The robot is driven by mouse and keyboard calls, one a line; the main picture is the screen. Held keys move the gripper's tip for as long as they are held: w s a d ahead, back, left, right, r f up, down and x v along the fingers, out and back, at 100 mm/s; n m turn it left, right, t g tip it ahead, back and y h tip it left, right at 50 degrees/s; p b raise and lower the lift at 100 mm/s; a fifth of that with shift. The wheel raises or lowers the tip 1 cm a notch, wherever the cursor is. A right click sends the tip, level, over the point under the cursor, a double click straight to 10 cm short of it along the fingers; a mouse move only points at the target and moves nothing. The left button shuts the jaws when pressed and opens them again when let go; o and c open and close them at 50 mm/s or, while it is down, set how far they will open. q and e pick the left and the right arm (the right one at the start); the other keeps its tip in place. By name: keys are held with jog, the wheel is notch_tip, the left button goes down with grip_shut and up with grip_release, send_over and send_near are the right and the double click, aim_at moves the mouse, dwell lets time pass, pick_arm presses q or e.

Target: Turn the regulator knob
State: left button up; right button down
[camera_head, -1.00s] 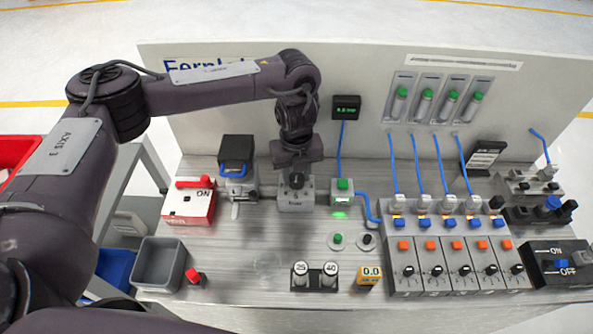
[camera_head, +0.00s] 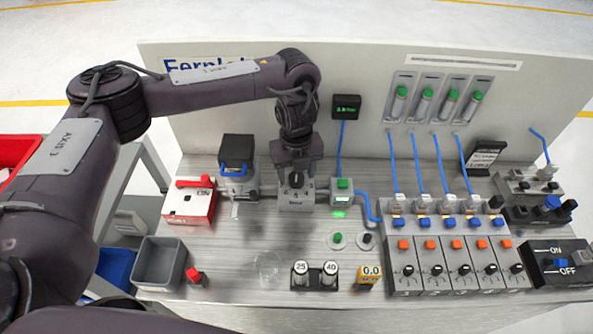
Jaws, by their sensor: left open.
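The regulator is a small grey box with a black knob (camera_head: 296,179) on top, in the middle left of the bench. My left gripper (camera_head: 297,170) is above and around the knob, pointing down, with its fingers open on either side of it. I cannot tell whether the fingers touch the knob. A small black display (camera_head: 346,107) with green text is on the back panel, to the right of the gripper. My right gripper is not in view.
A red and white box (camera_head: 190,203) and a device with a blue clip (camera_head: 237,168) stand left of the regulator. A grey unit with a green button (camera_head: 342,190) is close on its right. Valve modules (camera_head: 455,275) fill the right side. A grey bin (camera_head: 160,263) stands front left.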

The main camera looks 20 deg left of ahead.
aim_at(296, 176)
pick_arm(q)
notch_tip(296, 176, up, 8)
jog(key=shift+f, duration=0.1)
dwell(0.4)
dwell(0.4)
